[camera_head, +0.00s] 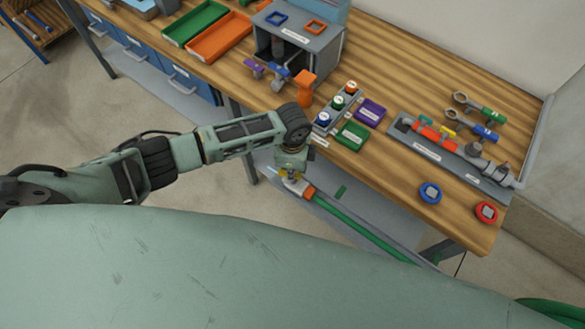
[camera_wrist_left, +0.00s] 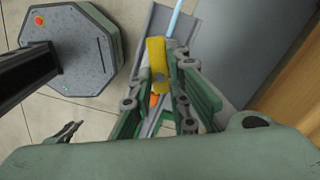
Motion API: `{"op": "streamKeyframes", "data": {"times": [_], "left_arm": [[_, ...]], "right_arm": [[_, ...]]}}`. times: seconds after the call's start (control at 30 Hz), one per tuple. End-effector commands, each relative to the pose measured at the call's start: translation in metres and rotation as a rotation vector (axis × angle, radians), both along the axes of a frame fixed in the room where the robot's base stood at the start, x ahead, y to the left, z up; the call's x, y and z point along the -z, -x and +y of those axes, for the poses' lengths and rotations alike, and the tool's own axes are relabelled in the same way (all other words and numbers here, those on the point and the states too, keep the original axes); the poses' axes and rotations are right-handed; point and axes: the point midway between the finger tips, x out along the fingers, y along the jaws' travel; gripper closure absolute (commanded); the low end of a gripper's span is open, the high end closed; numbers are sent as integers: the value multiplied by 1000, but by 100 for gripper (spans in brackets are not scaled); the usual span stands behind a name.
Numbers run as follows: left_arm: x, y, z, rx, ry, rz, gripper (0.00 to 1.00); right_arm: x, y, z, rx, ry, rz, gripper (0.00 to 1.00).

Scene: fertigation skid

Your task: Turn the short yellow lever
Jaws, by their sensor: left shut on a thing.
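The short yellow lever (camera_wrist_left: 156,60) shows in the left wrist view, between the two fingers of my left gripper (camera_wrist_left: 178,90). My left gripper is shut on it. In the head view my left gripper (camera_head: 291,168) points down in front of the bench's front edge. Only a little of the yellow lever (camera_head: 284,174) shows there, below the gripper. The lever sits at the left end of a low pipe assembly, by a pale fitting and an orange part (camera_head: 309,193). The wrist and fingers hide most of the lever in the head view. My right gripper is in neither view.
A green pipe (camera_head: 360,233) runs low to the right, below the wooden bench (camera_head: 385,175). On the bench are a grey valve panel (camera_head: 445,165), a button box (camera_head: 338,110), green and orange trays (camera_head: 220,38), and blue (camera_head: 430,193) and red (camera_head: 486,212) rings.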

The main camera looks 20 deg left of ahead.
Motion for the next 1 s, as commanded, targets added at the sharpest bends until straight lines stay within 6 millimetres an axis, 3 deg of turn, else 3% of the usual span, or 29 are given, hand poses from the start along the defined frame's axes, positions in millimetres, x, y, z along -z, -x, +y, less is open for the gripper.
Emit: {"op": "streamKeyframes", "data": {"times": [0.5,1.0], "left_arm": [[0,-1,0,376,1,0,100],[0,-1,0,470,1,0,100]], "right_arm": [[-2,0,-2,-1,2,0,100],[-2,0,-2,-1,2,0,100]]}}
